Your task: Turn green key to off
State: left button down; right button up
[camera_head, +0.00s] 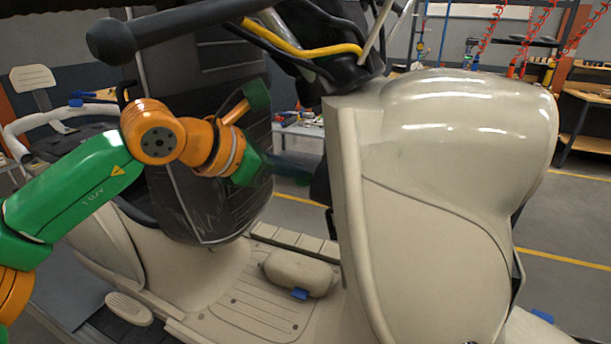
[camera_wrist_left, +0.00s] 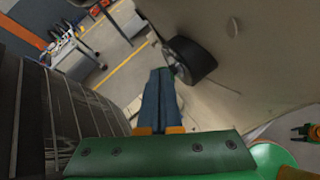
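My left gripper (camera_head: 300,168) reaches in from the left, between the black seat-like panel and the scooter's (camera_head: 440,200) cream front shield. In the left wrist view its two dark blue fingers (camera_wrist_left: 160,90) lie side by side with no clear gap, so it looks shut. Just past the fingertips, a black round fitting (camera_wrist_left: 192,60) with a grey face sticks out of the cream panel.
The black panel (camera_head: 205,120) stands close to the left arm. A handlebar grip (camera_head: 110,40) and yellow cable (camera_head: 300,48) hang above. The cream footboard (camera_head: 250,310) lies below. Workbenches (camera_head: 590,105) stand far behind, across open floor.

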pick_arm(q)
jog(key=v, duration=0.8)
jog(key=shift+w+r, duration=0.2)
jog(key=shift+r, duration=0.05)
dwell(0.4)
